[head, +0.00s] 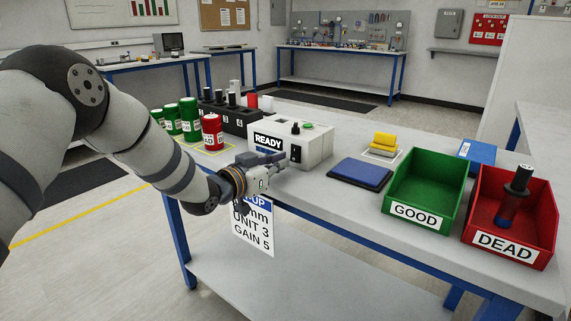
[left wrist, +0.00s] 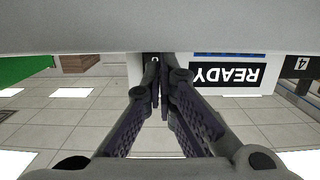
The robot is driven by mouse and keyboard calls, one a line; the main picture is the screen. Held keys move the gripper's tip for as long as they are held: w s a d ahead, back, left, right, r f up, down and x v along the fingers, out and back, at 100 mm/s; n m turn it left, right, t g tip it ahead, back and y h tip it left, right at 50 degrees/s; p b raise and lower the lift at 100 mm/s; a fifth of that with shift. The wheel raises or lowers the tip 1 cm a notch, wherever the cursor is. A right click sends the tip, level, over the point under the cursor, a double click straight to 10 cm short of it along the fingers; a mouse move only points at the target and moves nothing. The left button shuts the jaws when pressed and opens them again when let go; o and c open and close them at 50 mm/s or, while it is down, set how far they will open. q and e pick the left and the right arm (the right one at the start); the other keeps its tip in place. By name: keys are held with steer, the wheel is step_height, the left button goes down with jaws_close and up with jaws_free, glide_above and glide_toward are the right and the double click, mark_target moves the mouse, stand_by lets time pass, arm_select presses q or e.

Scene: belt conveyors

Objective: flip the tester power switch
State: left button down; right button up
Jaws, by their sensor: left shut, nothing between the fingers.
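The tester (head: 312,144) is a pale box on the bench with a READY sign (head: 268,141), a green button and a black knob on top. Its black power switch (head: 295,153) is on the front face, right of the sign. My left gripper (head: 282,158) is shut and empty, with its fingertips close in front of the switch; I cannot tell if they touch it. In the left wrist view the shut fingers (left wrist: 160,88) point at the tester front beside the upside-down READY sign (left wrist: 227,74) and cover most of the switch. My right gripper is not in view.
A blue pad (head: 360,173), a green GOOD bin (head: 427,185) and a red DEAD bin (head: 535,215) holding a dark cylinder (head: 517,183) stand to the right. Red (head: 212,132) and green cans and a black numbered rack (head: 240,121) stand left of the tester. A setup sheet (head: 253,228) hangs at the bench front.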

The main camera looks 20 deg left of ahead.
arm_select(q)
steer(key=shift+x, duration=0.85)
steer(key=shift+w, duration=0.1)
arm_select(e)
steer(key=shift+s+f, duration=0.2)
